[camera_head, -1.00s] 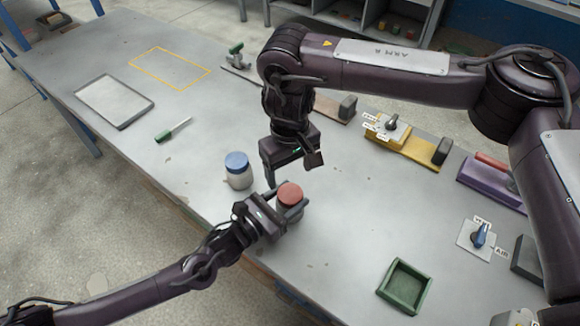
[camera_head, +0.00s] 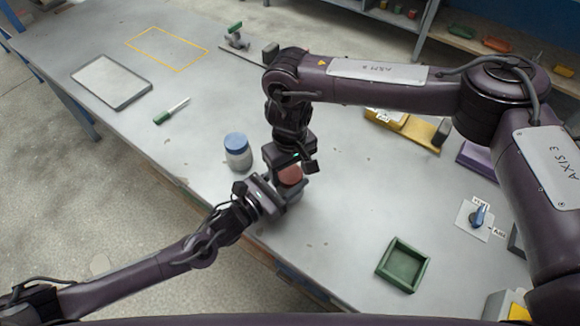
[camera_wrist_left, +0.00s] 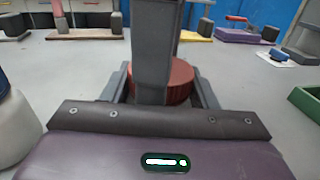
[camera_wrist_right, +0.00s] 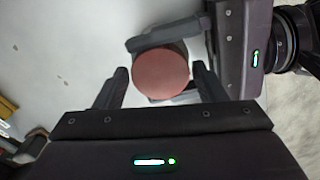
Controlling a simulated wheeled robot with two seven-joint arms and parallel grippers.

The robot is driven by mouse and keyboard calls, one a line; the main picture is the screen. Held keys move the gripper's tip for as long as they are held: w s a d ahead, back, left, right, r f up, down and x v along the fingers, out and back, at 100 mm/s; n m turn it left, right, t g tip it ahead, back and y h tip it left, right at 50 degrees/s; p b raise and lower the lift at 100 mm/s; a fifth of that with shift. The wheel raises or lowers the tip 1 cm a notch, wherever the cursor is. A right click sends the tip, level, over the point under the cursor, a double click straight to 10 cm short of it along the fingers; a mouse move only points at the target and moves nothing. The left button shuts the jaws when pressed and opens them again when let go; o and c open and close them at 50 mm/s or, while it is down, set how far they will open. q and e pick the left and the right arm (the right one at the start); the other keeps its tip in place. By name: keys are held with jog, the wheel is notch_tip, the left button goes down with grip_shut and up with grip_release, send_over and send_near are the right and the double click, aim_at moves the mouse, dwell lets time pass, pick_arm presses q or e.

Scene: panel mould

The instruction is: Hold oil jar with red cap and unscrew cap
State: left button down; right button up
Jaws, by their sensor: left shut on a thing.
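The oil jar with the red cap (camera_head: 290,176) stands near the front edge of the grey table. My left gripper (camera_head: 284,196) is shut on the jar's body, below the cap. Its fingers flank the jar in the left wrist view, where a dark finger of my right gripper partly covers the cap (camera_wrist_left: 180,80). My right gripper (camera_head: 291,168) points down just above the cap, its fingers open. In the right wrist view the round cap (camera_wrist_right: 160,75) lies between the spread fingers, with gaps on both sides. The jar's body is mostly hidden.
A jar with a blue cap (camera_head: 237,150) stands left of my grippers. A green tray (camera_head: 402,265) lies to the right. A green-handled tool (camera_head: 170,112), a grey tray (camera_head: 112,82) and a yellow outline lie at the left. A blue-knobbed switch plate (camera_head: 473,219) is at the right.

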jog(key=c, duration=0.8)
jog(key=shift+o, duration=0.2)
jog(key=n, duration=0.4)
dwell(0.4)
jog(key=o, duration=1)
jog(key=shift+o, duration=0.2)
jog(key=shift+r, duration=0.1)
